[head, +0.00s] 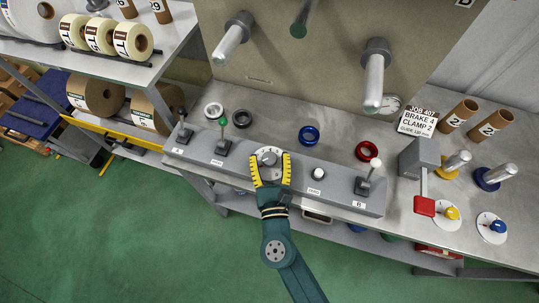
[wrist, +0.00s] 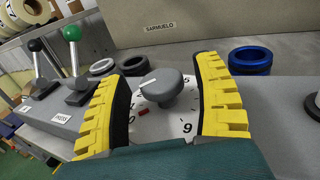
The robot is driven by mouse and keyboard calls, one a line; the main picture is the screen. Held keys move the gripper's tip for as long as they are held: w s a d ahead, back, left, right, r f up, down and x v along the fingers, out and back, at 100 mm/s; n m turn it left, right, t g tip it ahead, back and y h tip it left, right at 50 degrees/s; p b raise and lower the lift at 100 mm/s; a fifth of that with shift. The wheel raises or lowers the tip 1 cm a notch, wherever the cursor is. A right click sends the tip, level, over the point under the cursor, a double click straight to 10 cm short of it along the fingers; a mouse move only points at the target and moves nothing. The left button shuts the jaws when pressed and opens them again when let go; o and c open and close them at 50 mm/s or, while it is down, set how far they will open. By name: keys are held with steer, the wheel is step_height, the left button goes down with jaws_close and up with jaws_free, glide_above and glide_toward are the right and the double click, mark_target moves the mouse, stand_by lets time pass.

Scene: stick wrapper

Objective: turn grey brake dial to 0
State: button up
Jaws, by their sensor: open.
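The grey dial (head: 268,156) is a round knob on a white numbered plate, set on top of the long grey console. In the wrist view the grey knob (wrist: 166,87) has a pale line on its left side. The white plate (wrist: 182,122) shows several digits, and a small red mark lies to the lower left of the knob. My gripper (head: 271,170) is open, with its yellow fingers on either side of the dial. In the wrist view the fingers of my gripper (wrist: 165,100) stand apart from the knob, with visible gaps.
A green-tipped lever (head: 223,134) and a black-tipped lever (head: 183,129) stand left of the dial. A white button (head: 318,174) and a white-tipped lever (head: 367,179) are to the right. Coloured rings (head: 309,135) lie behind. A card (head: 417,121) reads BRAKE 4, CLAMP 2.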

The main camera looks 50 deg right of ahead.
steer(key=v, duration=1.1)
steer(key=shift+s, duration=0.15)
